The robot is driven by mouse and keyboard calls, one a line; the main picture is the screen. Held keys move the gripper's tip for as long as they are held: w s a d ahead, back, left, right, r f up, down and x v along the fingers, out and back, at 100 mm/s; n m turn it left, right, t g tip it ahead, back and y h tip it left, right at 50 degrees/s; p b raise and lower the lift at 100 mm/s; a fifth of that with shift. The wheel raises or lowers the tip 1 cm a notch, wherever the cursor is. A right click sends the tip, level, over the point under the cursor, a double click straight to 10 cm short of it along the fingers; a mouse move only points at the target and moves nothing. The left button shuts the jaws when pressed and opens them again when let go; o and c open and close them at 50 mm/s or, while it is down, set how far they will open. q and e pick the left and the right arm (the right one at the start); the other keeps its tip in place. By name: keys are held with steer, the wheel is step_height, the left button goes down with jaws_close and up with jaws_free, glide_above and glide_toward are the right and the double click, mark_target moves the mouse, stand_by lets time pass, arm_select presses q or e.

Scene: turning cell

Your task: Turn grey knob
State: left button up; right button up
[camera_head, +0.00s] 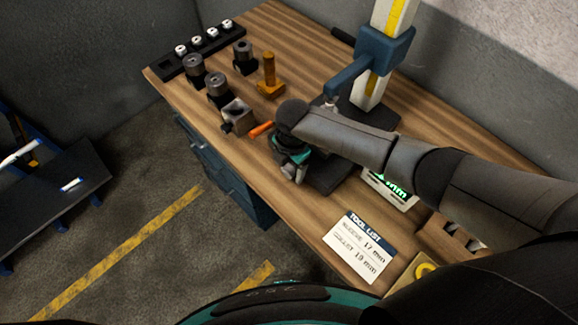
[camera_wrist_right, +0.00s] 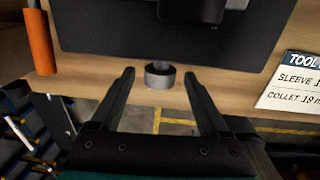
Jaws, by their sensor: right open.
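The grey knob (camera_wrist_right: 159,76) is a short round cylinder at the front edge of a black base plate (camera_wrist_right: 95,30) in the right wrist view. My right gripper (camera_wrist_right: 160,80) is open, with one finger on each side of the knob and a visible gap to it on both sides. In the head view my right gripper (camera_head: 291,170) is over the front edge of the bench, by the black base (camera_head: 335,178). The knob is not clearly visible there, being hidden by or blending with the gripper. My left gripper is not in view.
An orange-handled tool (camera_head: 261,128) lies left of my right gripper; a grey block (camera_head: 238,115) and dark holders (camera_head: 218,88) stand beyond. A post with a blue arm (camera_head: 352,78) rises behind. A tool list card (camera_head: 360,245) lies on the wooden bench (camera_head: 315,215).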

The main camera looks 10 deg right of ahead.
steer(key=shift+f, duration=0.3)
steer(key=shift+c, duration=0.3)
jaws_close()
